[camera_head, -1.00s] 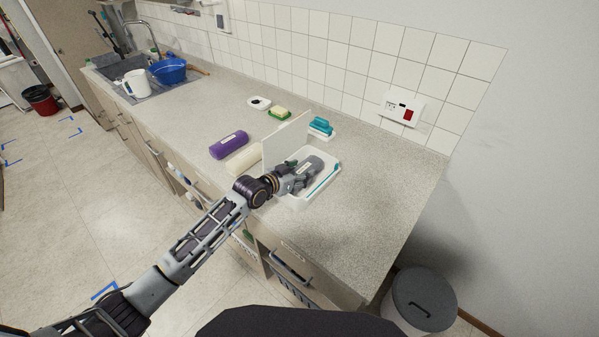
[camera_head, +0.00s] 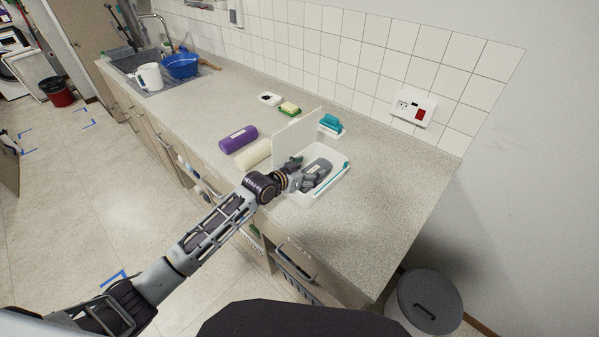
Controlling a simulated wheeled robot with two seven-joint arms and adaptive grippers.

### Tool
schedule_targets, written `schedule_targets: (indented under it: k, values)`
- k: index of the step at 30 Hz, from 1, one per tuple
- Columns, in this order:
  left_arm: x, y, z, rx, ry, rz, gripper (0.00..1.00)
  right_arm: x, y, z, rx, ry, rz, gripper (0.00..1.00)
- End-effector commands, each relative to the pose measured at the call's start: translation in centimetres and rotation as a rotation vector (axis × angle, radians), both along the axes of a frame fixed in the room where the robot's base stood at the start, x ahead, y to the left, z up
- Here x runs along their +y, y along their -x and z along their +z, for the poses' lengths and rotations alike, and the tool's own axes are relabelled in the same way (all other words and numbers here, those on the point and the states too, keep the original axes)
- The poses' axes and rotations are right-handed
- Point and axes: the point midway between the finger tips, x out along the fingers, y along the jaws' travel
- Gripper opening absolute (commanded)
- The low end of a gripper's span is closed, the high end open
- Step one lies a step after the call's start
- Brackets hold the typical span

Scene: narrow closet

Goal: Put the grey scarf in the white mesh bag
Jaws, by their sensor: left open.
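A grey bundle (camera_head: 321,168), which looks like the grey scarf, lies inside an open white box (camera_head: 340,178) on the counter. The box's white lid (camera_head: 292,146) stands up along its left side. My left gripper (camera_head: 303,179) is open at the box's near left edge, beside the grey bundle. I cannot tell whether its fingers touch the bundle, and they partly cover that side of the box. I see nothing that I can name as a white mesh bag. My right gripper is not in view.
A purple roll (camera_head: 238,139) and a cream roll (camera_head: 253,154) lie left of the lid. A teal item (camera_head: 331,122) and a yellow sponge-like block (camera_head: 289,108) are behind. The counter (camera_head: 390,180) is clear on the right. A lidded grey bin (camera_head: 430,300) stands at its end.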

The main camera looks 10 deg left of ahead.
Motion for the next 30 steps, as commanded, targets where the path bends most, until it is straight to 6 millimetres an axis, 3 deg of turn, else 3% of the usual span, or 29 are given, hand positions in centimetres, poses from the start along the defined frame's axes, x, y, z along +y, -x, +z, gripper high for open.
schedule_targets:
  k: [8,30]
  values:
    - [0.4,0.5,1.3,0.000,0.000,0.001,0.78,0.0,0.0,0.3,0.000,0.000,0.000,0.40]
    - [4.4,6.0,4.1,-0.002,0.000,0.001,0.78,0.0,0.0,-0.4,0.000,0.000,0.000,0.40]
